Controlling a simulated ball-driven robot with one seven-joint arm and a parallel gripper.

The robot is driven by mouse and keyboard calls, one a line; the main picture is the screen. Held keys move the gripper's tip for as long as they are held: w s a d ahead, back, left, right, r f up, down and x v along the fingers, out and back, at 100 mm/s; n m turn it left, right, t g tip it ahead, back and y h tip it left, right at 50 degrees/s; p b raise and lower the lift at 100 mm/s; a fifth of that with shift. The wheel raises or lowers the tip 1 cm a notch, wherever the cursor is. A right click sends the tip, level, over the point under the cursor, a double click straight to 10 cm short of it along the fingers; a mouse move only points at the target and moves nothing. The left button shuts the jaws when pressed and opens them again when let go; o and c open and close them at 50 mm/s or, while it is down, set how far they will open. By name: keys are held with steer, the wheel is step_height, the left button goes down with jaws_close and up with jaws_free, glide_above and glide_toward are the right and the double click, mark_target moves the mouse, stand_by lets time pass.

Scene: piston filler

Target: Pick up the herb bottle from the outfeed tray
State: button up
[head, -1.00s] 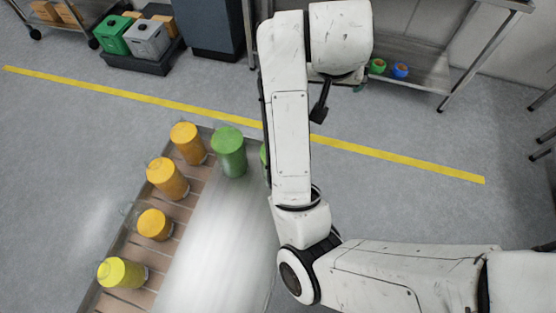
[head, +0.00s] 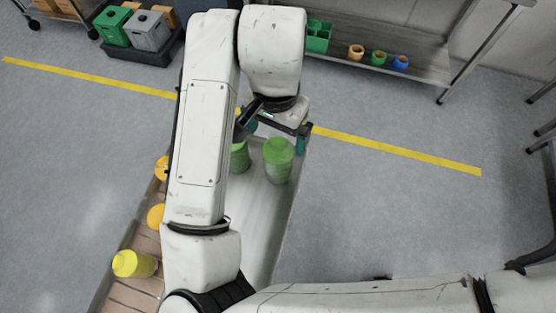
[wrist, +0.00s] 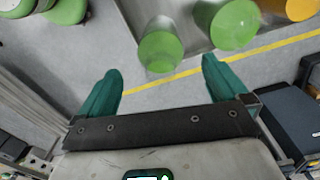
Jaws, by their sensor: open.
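Two similar green bottles stand upright on the far part of the pale metal outfeed tray (head: 262,215). No label shows which is the herb bottle. In the head view, the right green bottle (head: 278,162) is in clear sight and the left one (head: 240,156) is partly hidden by my arm. My gripper (head: 277,131) is open and empty at the tray's far end, close to the bottles. In the wrist view, one green bottle (wrist: 160,49) lies just ahead of the gap between the teal fingers (wrist: 161,69). The other (wrist: 228,23) is further right.
Orange bottles (head: 156,216) and a yellow bottle (head: 130,263) stand on the brown slatted left part, partly behind my arm. A low shelf (head: 430,65) with small cups stands at the back right. The floor right of the tray is clear.

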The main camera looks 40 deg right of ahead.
mark_target(278, 157)
steer(key=shift+w+d+f+p, duration=0.1)
steer(key=shift+f+p, duration=0.15)
steer(key=shift+f, duration=0.75)
steer(key=shift+s+d+f+p, duration=0.1)
steer(key=shift+f+p, duration=0.1)
steer(key=shift+f, duration=0.75)
steer(key=shift+w+d+f+p, duration=0.1)
steer(key=shift+f+p, duration=0.15)
steer(key=shift+f, duration=0.75)
steer(key=shift+c, duration=0.2)
jaws_close()
